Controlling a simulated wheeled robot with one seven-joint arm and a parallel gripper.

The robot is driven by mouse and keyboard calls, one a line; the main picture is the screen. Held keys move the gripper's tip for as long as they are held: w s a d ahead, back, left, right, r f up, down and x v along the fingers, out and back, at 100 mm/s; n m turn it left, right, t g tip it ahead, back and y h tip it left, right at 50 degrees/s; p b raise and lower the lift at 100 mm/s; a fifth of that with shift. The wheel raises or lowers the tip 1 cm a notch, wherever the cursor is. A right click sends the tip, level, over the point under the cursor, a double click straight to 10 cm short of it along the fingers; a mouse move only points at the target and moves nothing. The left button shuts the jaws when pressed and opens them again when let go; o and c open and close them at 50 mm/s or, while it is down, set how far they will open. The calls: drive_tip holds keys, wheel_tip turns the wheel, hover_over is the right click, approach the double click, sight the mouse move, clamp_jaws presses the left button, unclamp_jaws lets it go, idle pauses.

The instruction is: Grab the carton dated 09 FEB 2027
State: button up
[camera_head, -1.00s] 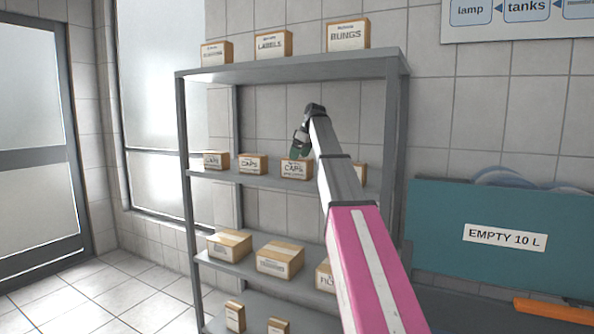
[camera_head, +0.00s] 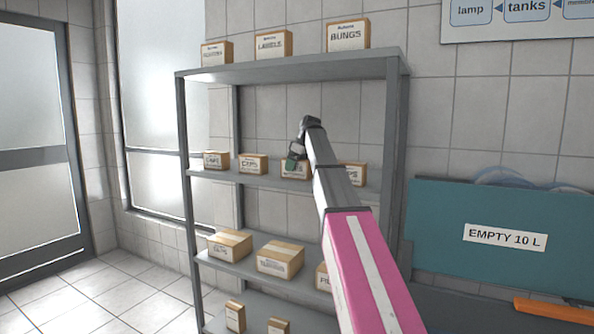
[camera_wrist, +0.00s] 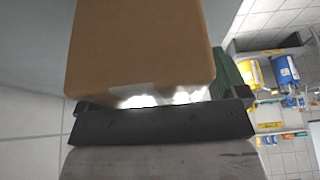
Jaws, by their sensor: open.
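Several small brown CAPS cartons with white labels stand in a row on the second shelf: one at the left (camera_head: 216,160), one beside it (camera_head: 252,164), a third (camera_head: 301,173) and a fourth (camera_head: 354,174) partly behind my arm. No date is readable, so I cannot tell which is 09 FEB 2027. My gripper (camera_head: 291,163) is open, with a green finger, in front of the third carton and hiding part of it. In the wrist view a plain brown carton face (camera_wrist: 140,45) is very close, with the green finger (camera_wrist: 226,74) beside it; its label is not visible.
The grey rack (camera_head: 290,68) holds labelled cartons on top, including BUNGS (camera_head: 347,36) and LABELS (camera_head: 272,45). Larger cartons (camera_head: 279,260) sit on the shelf below. A teal panel (camera_head: 480,215) marked EMPTY 10 L stands right of the rack.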

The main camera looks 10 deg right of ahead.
drive_tip(key=shift+f, duration=0.1)
drive_tip(key=c, duration=1.1)
